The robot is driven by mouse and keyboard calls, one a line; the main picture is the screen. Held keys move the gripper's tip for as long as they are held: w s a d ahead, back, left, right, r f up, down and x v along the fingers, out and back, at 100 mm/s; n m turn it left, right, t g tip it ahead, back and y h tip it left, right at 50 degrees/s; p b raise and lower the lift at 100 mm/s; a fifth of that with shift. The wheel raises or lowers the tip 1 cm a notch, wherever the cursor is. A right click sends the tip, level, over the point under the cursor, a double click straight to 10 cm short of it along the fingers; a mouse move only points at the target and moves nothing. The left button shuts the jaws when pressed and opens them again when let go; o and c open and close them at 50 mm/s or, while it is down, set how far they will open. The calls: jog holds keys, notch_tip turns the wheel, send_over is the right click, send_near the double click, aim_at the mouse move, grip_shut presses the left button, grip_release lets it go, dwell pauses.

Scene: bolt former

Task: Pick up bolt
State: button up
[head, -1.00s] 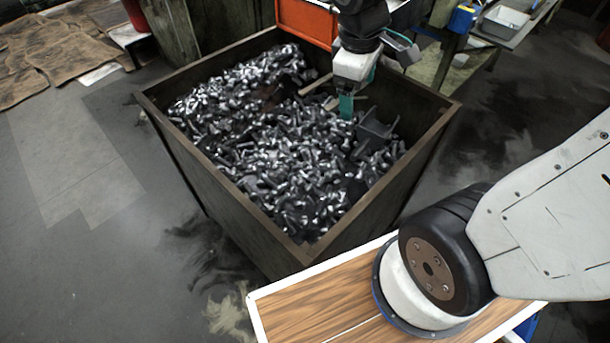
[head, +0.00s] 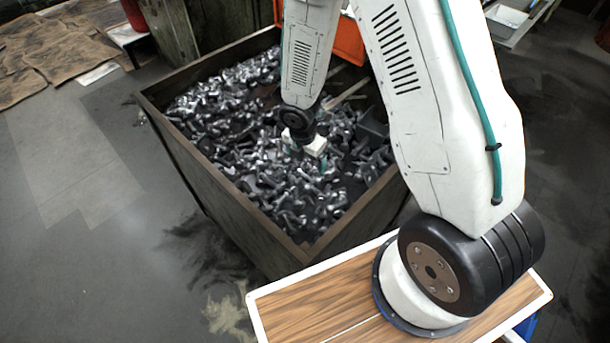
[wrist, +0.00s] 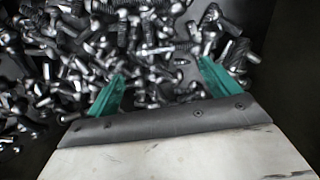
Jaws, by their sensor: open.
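Many dark metal bolts (head: 235,130) lie heaped in a large open bin (head: 225,210). Bolts (wrist: 150,45) also fill most of the wrist view, pointing every which way. My gripper (head: 308,165) hangs inside the bin over the pile, right of its middle. In the wrist view my gripper (wrist: 160,85) has two teal fingers spread wide apart. Bolts lie beyond and between the fingertips, and none is clamped. I cannot tell whether the tips touch any bolt. My arm hides part of the pile and the bin's right side in the head view.
A grey box-like piece (head: 372,132) sits among the bolts right of my gripper. An orange container (head: 350,42) stands at the bin's back edge. The bin's dark wall (wrist: 290,75) is close on the right of the wrist view.

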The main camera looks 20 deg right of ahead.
aim_at(306, 175)
notch_tip(306, 175, down, 3)
jog(key=shift+r, duration=0.15)
jog(key=shift+w+d+f, duration=0.1)
jog(key=shift+w+f, duration=0.15)
jog(key=shift+f, duration=0.7)
jog(key=shift+w+d+f, duration=0.1)
jog(key=shift+w+f, duration=0.15)
jog(key=shift+f, duration=0.7)
jog(key=shift+w+f, duration=0.1)
jog(key=shift+f, duration=0.85)
jog(key=shift+c, duration=0.4)
jog(key=c, duration=1.1)
jog(key=shift+r, duration=0.1)
